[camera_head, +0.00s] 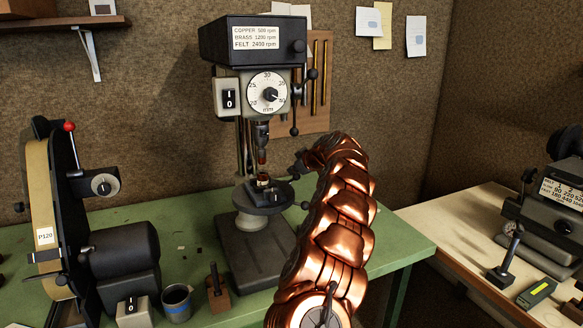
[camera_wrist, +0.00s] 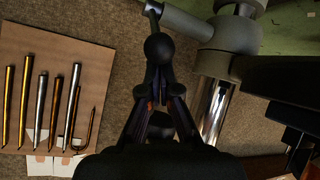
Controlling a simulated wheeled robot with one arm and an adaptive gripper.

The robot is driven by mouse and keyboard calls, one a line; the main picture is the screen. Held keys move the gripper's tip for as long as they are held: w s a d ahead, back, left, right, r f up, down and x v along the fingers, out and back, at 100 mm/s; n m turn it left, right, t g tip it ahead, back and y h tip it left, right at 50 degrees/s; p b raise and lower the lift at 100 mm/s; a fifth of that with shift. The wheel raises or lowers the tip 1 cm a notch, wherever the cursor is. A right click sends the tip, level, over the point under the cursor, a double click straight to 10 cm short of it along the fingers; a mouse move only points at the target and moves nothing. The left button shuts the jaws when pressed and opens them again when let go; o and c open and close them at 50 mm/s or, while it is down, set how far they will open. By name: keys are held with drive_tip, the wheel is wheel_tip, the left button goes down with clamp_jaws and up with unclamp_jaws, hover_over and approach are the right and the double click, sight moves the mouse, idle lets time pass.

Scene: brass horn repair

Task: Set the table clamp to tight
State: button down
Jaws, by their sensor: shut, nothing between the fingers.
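The drill press (camera_head: 255,40) stands on the green bench, with its round work table (camera_head: 262,199) on a column. In the wrist view a grey collar (camera_wrist: 235,33) sits around the shiny column (camera_wrist: 215,105). A thin lever, which looks like the table clamp (camera_wrist: 185,20), sticks out left from it and carries a dark ball (camera_wrist: 158,47). My gripper (camera_wrist: 159,78) is shut and empty, its tips close to the ball; I cannot tell whether they touch. In the head view my gripper (camera_head: 299,165) is small and dark, right of the spindle. The clamp's tightness cannot be read.
A belt sander (camera_head: 45,190) with a red-knobbed lever, a cup (camera_head: 177,303) and a small wooden block (camera_head: 218,300) stand on the bench's left and front. A rack of rods (camera_wrist: 60,100) hangs on the wall. Another machine (camera_head: 555,215) stands on the right bench.

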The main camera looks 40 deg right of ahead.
drive_tip(key=shift+f+b, duration=0.3)
drive_tip(key=shift+b, duration=0.6)
